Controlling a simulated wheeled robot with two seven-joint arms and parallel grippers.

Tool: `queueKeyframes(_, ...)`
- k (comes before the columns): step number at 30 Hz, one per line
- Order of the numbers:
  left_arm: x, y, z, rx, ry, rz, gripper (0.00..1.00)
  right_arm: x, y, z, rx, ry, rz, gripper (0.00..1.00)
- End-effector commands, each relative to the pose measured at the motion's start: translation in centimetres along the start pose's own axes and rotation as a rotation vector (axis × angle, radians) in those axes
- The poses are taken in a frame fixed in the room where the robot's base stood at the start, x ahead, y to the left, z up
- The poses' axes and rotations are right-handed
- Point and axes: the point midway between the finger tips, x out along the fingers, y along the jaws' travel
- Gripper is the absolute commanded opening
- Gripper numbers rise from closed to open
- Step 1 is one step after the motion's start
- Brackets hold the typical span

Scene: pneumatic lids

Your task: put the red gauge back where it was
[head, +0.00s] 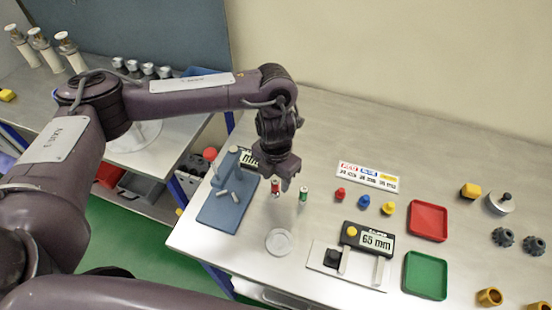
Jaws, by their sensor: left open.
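My left gripper (281,184) is open and points down over the table. A small upright cylinder with a red top (275,188) shows right at its fingertips, partly hidden by them; I cannot tell whether they touch it. A similar cylinder with a green top (303,194) stands just to the right, apart from the gripper. A red knob-shaped piece (339,195) stands further right, beside a blue one (364,201) and a yellow one (388,208), below a white label card (368,177). Which red piece is the gauge is not marked. My right gripper is not in view.
A blue fixture (224,209) stands left of the gripper. A red tray (428,221) and a green tray (425,275) lie right. The back of the table is clear.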

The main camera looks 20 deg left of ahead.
Motion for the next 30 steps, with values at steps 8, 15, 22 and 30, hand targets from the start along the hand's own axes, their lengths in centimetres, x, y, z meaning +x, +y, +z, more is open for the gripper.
queueKeyframes(8,-5.6,0.1,0.2,0.001,-0.006,0.003,0.44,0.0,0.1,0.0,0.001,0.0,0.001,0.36)
queueKeyframes(15,-8.5,0.0,0.1,0.0,-0.002,0.001,0.44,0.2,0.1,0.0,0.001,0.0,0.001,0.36)
queueKeyframes(22,-9.2,0.0,0.0,0.0,0.001,-0.001,0.44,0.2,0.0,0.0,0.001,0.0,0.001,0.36)
queueKeyframes(30,-9.2,0.0,0.0,0.0,0.0,-0.001,0.44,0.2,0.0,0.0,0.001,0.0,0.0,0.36)
